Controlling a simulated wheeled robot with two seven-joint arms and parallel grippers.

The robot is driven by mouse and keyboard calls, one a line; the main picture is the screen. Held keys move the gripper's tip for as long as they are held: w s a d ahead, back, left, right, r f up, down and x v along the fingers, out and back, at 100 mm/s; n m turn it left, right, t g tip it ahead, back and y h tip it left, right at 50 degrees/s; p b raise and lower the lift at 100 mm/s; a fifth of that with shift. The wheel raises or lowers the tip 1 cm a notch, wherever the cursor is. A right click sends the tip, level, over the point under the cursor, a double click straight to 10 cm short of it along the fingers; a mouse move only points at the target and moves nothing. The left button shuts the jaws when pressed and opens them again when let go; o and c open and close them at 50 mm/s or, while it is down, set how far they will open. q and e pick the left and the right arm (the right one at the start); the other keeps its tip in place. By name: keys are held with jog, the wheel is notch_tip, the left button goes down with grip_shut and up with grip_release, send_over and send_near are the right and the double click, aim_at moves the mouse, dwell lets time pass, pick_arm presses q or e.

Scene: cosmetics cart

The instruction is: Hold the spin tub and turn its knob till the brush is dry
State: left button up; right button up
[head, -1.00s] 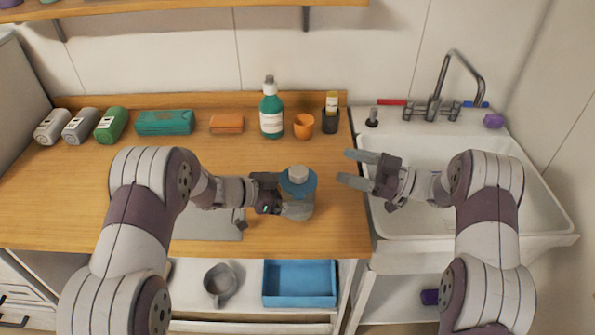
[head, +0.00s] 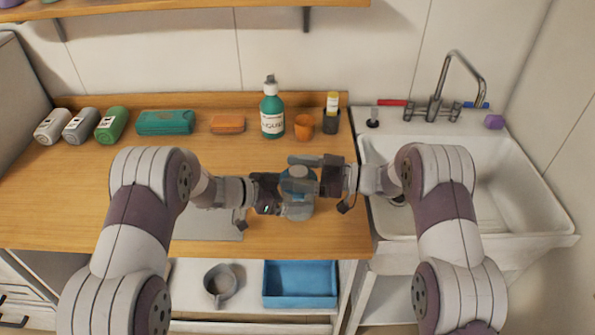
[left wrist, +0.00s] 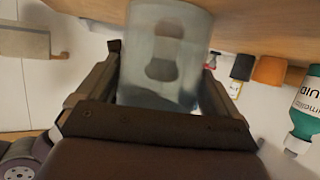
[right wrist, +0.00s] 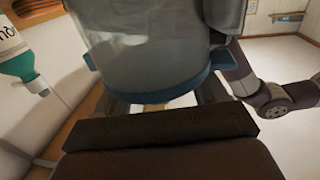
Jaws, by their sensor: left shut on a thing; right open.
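The spin tub (head: 298,208) stands on the wooden counter near its front right, with a blue lid and a pale knob on top. My left gripper (head: 290,194) is shut on the tub's side from the left. The tub's clear grey wall fills the left wrist view (left wrist: 168,60) between the fingers. My right gripper (head: 303,176) is open at the top of the tub, its fingers reaching over the lid around the knob, which they mostly hide. The tub's wall and blue rim (right wrist: 165,88) fill the right wrist view. I cannot make out the brush.
A green bottle (head: 272,112), an orange cup (head: 304,126) and a dark holder (head: 331,122) stand behind the tub. A white sink (head: 500,190) lies to the right. A grey mat (head: 208,226) lies left of the tub. A blue tray (head: 300,284) sits on the shelf below.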

jog(key=c, duration=1)
jog(key=m+t+h, duration=0.1)
jog(key=m+t, duration=0.1)
jog(key=t, duration=0.1)
jog(key=m+t+h, duration=0.1)
jog(key=m+t, duration=0.1)
jog(key=t, duration=0.2)
jog(key=shift+m+h, duration=0.3)
jog(key=shift+w, duration=0.1)
jog(key=o, duration=1)
